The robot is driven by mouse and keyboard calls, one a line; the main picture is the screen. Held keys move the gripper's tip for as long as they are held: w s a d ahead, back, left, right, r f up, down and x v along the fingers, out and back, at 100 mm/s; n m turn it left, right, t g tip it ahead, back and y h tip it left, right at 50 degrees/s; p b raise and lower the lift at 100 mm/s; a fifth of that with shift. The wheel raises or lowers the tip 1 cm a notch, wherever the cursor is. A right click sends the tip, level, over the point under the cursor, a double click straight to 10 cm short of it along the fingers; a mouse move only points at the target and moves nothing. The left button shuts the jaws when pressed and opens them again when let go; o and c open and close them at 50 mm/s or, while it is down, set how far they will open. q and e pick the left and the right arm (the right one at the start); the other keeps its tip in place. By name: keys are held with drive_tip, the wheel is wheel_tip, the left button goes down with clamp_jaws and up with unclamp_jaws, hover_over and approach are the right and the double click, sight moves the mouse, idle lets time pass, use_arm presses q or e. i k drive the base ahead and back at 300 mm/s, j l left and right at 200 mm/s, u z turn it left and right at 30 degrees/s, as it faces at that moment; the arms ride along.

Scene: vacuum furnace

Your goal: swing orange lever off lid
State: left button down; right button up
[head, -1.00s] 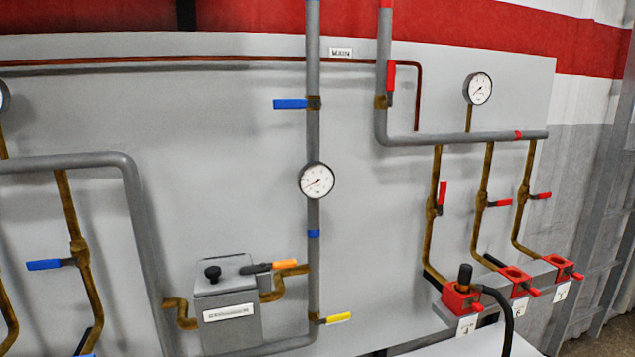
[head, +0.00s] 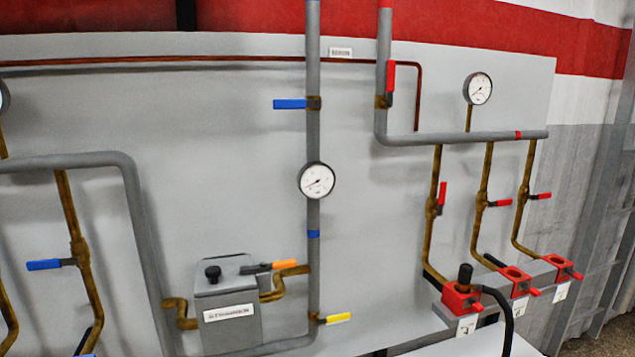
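The orange lever (head: 284,265) has a dark inner end that reaches over the right part of the grey box's lid (head: 224,274). Its orange tip points right, beside the brass pipe. The lid carries a black knob (head: 212,273) and looks closed. The grey box (head: 232,328) has a white label on its front and sits low in the view, left of the vertical grey pipe. Neither of my grippers is in the head view.
A gauge (head: 317,180) and blue lever (head: 290,104) are on the vertical pipe above. Red valve blocks (head: 462,298) and a black hose stand at the lower right. Space before the box looks clear.

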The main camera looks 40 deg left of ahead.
sight(263, 267)
drive_tip(key=u, duration=1.45)
